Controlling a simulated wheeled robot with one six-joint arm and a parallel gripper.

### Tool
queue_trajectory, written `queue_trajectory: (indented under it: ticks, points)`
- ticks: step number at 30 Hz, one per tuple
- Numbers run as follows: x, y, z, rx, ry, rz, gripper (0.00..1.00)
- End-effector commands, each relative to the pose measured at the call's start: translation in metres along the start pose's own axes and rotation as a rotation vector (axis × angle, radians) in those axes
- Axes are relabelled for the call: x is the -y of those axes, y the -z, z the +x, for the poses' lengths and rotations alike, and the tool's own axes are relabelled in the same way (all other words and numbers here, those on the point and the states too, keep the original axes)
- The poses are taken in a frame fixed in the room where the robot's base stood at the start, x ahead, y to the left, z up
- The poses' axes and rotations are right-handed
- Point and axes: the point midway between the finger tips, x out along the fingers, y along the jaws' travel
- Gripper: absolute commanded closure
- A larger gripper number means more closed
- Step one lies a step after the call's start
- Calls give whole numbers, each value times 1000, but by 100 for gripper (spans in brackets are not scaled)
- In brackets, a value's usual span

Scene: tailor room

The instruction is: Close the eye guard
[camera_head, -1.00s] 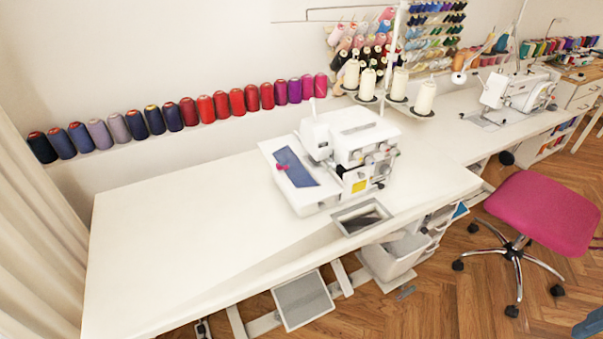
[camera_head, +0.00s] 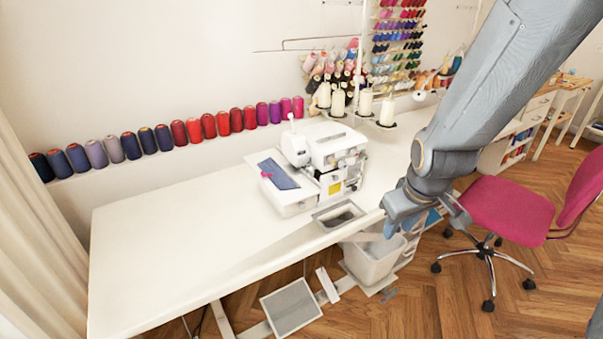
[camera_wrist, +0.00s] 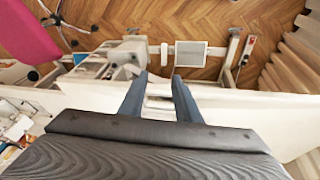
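The white overlock sewing machine (camera_head: 330,160) stands on the white table (camera_head: 170,220) in the head view, with a blue cloth (camera_head: 278,174) on its left side. The eye guard is too small to make out, so I cannot tell its position. My gripper (camera_head: 390,228) is at the table's front edge, to the right of and nearer than the machine, apart from it. In the wrist view my gripper (camera_wrist: 160,82) shows two dark fingers spread apart, with no object held between them.
A recessed tray (camera_head: 338,215) sits in the table in front of the machine. Thread cones (camera_head: 365,102) stand behind it. A white bin (camera_head: 372,258) hangs under the table edge. A pink chair (camera_head: 508,208) stands at the right. The table's left half is clear.

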Motion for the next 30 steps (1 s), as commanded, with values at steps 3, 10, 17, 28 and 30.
queue_trajectory:
  ticks: [3,10,17,28,30]
  points:
    - [-4,56,31,-174,-59,-338,70]
    - [21,156,66,-533,-270,-978,70]
    - [60,205,70,-798,-521,-1364,70]
    - [78,233,74,-894,-645,-1482,70]
    - [80,242,80,-894,-645,-1481,70]
